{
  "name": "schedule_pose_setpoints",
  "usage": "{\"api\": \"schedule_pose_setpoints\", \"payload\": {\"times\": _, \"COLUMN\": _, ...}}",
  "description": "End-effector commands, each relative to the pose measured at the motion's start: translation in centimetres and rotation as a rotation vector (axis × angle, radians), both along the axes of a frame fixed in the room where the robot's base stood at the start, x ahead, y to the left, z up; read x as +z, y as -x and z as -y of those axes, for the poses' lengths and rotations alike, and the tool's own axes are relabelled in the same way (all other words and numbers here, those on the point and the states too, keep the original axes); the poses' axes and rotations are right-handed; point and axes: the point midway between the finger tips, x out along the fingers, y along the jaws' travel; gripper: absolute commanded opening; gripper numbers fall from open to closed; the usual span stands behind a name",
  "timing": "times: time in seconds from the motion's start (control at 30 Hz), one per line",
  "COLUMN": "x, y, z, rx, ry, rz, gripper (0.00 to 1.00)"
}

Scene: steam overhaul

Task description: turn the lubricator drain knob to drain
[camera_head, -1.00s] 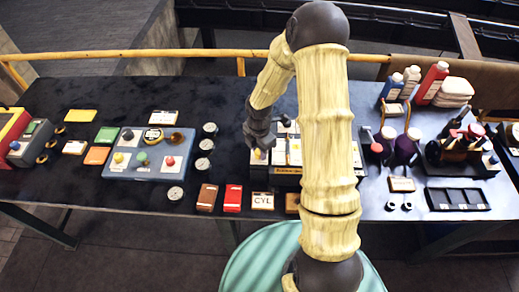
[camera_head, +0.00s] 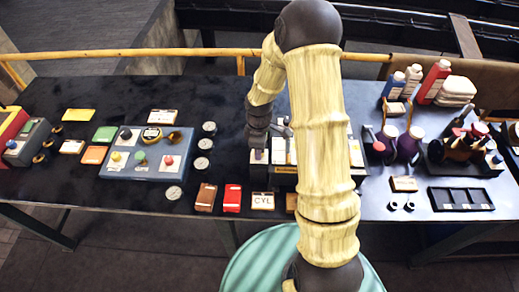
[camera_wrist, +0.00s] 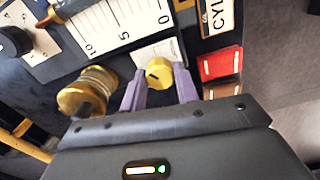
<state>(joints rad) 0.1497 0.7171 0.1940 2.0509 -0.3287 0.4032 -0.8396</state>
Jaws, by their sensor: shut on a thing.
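The lubricator box (camera_head: 285,169) stands near the front edge of the dark bench, partly behind my arm in the head view. Its white scale plate (camera_wrist: 115,25), marked 0, 5 and 10, shows in the wrist view. A small round yellow knob (camera_wrist: 158,70) with a dark mark sits on a pale plate beside the scale. My gripper (camera_head: 257,156) is low at the box's left end, with its purple fingers one on each side of the yellow knob, shut on it. In the head view the gripper hides this knob.
A brass cylindrical fitting (camera_wrist: 88,92) stands close to the left finger in the wrist view. The CYL card (camera_head: 263,201) and a red box (camera_head: 232,199) lie in front. Round gauges (camera_head: 204,145) and a blue-grey panel (camera_head: 145,165) with coloured knobs are to the left.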

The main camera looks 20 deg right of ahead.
Motion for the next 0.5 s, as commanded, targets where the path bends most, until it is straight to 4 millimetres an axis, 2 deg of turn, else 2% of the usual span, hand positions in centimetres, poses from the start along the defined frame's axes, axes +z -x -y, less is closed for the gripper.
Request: {"api": "schedule_pose_setpoints", "payload": {"times": 0.5, "x": 0.07, "y": -0.21, "z": -0.05, "rx": -0.472, "ry": -0.001, "rz": 0.007, "gripper": 0.08}}
